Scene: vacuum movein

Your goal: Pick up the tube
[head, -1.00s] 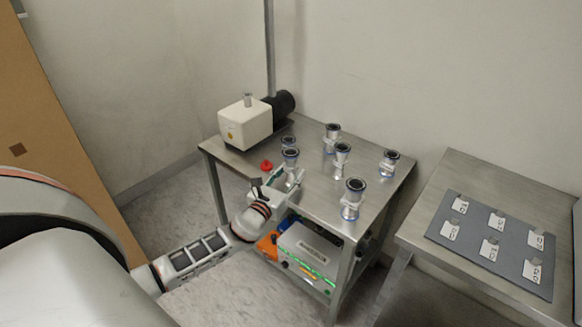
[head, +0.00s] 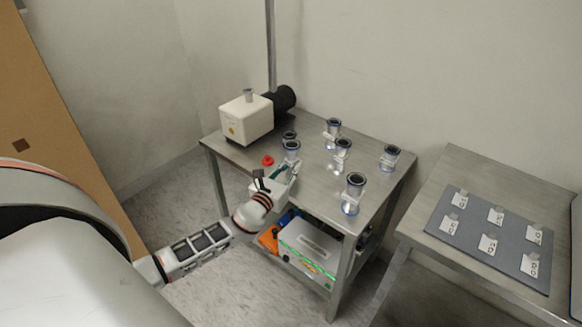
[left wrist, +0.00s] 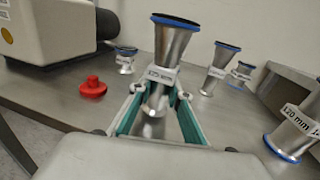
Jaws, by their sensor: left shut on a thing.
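The tube is a shiny metal piece with a dark, blue-rimmed top flange and a white label; it shows in the left wrist view (left wrist: 172,48) and in the head view (head: 291,150). My left gripper (head: 287,170) reaches in over the table's front left edge. In the left wrist view its green-lined fingers (left wrist: 157,108) are shut on the tube around its labelled middle. The tube stands about upright between them. My right gripper is not in view.
A red knob (head: 268,160) and a white-and-black pump (head: 247,118) are to the left. A second table (head: 425,222) with a grey labelled mat (head: 470,240) stands right.

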